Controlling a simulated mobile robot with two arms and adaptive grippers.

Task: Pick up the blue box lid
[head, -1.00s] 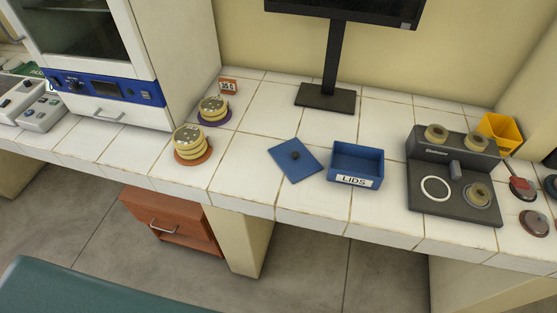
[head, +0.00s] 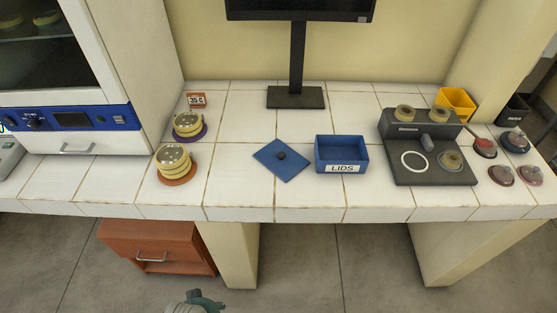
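The blue box lid (head: 281,168) lies flat on the white tiled counter in the head view, turned at an angle. It is a flat square with a dark round knob (head: 281,155) in its middle. Just right of it, apart from it, stands the open blue box (head: 342,157) with a "LIDS" label on its front. Neither of my grippers shows clearly; a grey-green part at the bottom edge cannot be told for certain.
Two stacks of dishes (head: 174,161) stand left of the lid on coloured discs. A dark device (head: 433,170) stands right of the box. A monitor stand (head: 295,97) is behind. The counter's front edge (head: 300,214) is clear before the lid.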

